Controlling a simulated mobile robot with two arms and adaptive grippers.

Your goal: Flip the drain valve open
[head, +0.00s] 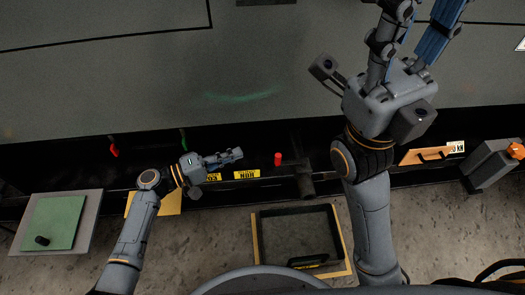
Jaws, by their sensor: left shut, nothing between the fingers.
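Which part is the drain valve is not certain. A small red cap or handle (278,159) stands beside a dark pipe fitting (304,178) on the low dark rail, above a framed tray. A red lever (114,150) and a green lever (183,139) hang at the panel's lower edge, farther left. My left gripper (238,154) is shut and empty, pointing right, a short way left of the red cap and apart from it in the picture. My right gripper (425,40) is raised large at the upper right; its fingertips run toward the top edge and their gap is unclear.
The yellow-edged tray (342,270) lies on the floor below the fitting. A green plate with a black knob (42,240) is at the far left. Yellow labels (247,175), an orange handled panel (426,156) and a grey box (490,164) line the rail. The large grey panel (180,80) fills the back.

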